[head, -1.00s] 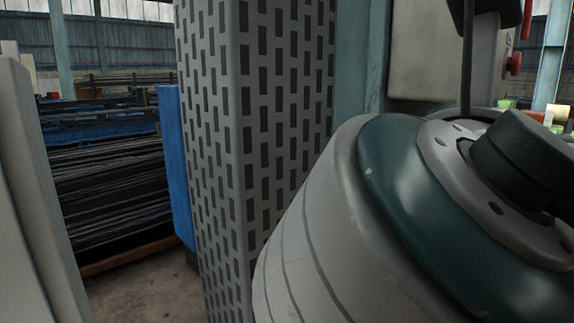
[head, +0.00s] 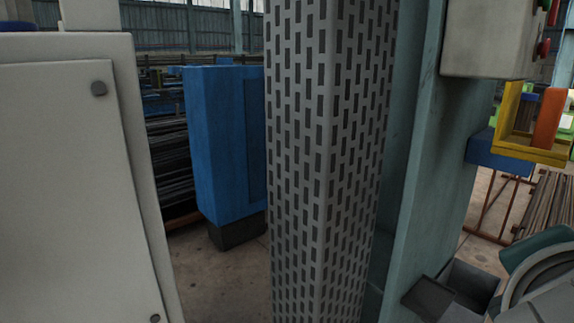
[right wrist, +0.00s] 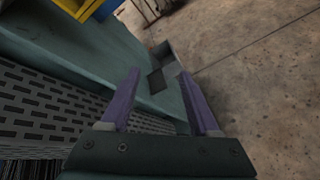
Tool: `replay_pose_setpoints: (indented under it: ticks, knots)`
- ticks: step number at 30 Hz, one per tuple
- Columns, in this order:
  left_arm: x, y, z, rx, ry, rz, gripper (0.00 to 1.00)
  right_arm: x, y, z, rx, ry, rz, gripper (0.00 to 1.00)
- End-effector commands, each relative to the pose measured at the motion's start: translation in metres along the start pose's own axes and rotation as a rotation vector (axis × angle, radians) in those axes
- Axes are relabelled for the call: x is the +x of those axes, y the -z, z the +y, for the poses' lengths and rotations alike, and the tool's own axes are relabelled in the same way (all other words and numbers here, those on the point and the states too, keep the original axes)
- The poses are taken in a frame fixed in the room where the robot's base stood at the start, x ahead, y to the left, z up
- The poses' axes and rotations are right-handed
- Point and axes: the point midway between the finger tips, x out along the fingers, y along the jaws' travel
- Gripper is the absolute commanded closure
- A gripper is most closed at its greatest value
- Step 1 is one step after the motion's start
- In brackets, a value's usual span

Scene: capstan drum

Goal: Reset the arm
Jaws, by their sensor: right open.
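My right gripper (right wrist: 160,75) shows in the right wrist view, with its two purple fingers spread and nothing between them. It hangs over a teal machine surface (right wrist: 120,55). A small open grey bin (right wrist: 167,57) lies beyond the fingertips, apart from them. In the head view the right gripper is not visible. A rounded grey and teal part (head: 545,272) is cut off at the lower right; I cannot tell whether it is my arm or the machine's drum. My left gripper is in neither view.
A perforated grey guard (head: 325,160) and a teal post (head: 435,170) stand in the middle. A white cabinet (head: 75,190) fills the left, with a blue cabinet (head: 222,150) behind. A yellow holder (head: 530,152) with an orange block (head: 549,118) sits at right. Bare floor (right wrist: 260,80) shows right.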

Motion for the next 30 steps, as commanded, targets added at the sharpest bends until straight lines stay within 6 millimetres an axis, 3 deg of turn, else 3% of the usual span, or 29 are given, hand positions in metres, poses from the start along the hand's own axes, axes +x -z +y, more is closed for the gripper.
replay_pose_setpoints:
  ticks: [4,7,12,16,18,24,27,30]
  knots:
    - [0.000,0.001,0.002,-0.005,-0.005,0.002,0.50,0.005,0.021,-0.054,0.346,0.147,0.162,0.38]
    - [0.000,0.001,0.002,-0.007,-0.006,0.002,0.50,-0.002,0.038,-0.096,0.663,0.313,0.271,0.38]
    - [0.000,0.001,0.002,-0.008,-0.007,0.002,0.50,-0.035,0.058,-0.148,1.160,0.656,0.366,0.38]
    - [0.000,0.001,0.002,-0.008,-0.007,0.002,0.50,-0.070,0.064,-0.174,1.457,0.935,0.360,0.38]
    - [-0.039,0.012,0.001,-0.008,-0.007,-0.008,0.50,-0.090,0.037,-0.146,1.472,0.942,0.363,0.38]
    - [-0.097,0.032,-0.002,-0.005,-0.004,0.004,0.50,-0.117,-0.002,-0.113,1.470,0.940,0.364,0.38]
    - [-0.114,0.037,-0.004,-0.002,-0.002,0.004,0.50,-0.125,-0.013,-0.102,1.469,0.940,0.364,0.38]
    - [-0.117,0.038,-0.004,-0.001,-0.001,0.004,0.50,-0.126,-0.016,-0.100,1.469,0.940,0.364,0.38]
